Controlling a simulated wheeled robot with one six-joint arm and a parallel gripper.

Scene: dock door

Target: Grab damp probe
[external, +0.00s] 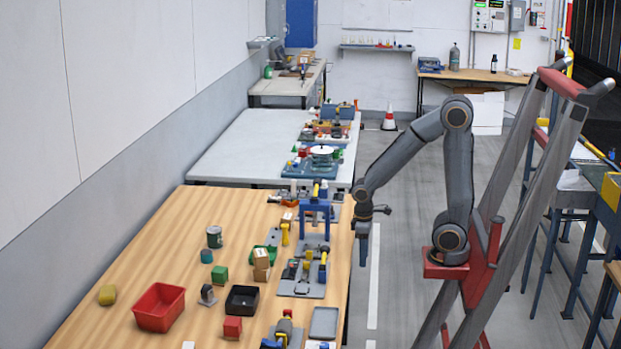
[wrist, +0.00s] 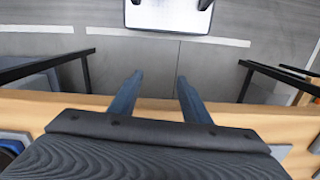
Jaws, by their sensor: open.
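My gripper (external: 363,250) hangs pointing down beside the right edge of the wooden bench, off the bench top. In the wrist view its two blue-grey fingers (wrist: 160,78) stand apart with nothing between them. I cannot pick out the damp probe for certain. A small yellow and black tool (external: 322,267) stands on a grey plate on the bench, left of and nearer than my gripper. A yellow-handled tool (external: 285,234) stands farther left. None of these shows clearly in the wrist view.
The wooden bench (external: 170,240) holds a red bin (external: 159,307), a black tray (external: 242,299), a blue press frame (external: 315,208), and several blocks and cans. A pale table (external: 225,150) stands beyond. Grey floor (wrist: 220,65) lies right of the bench.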

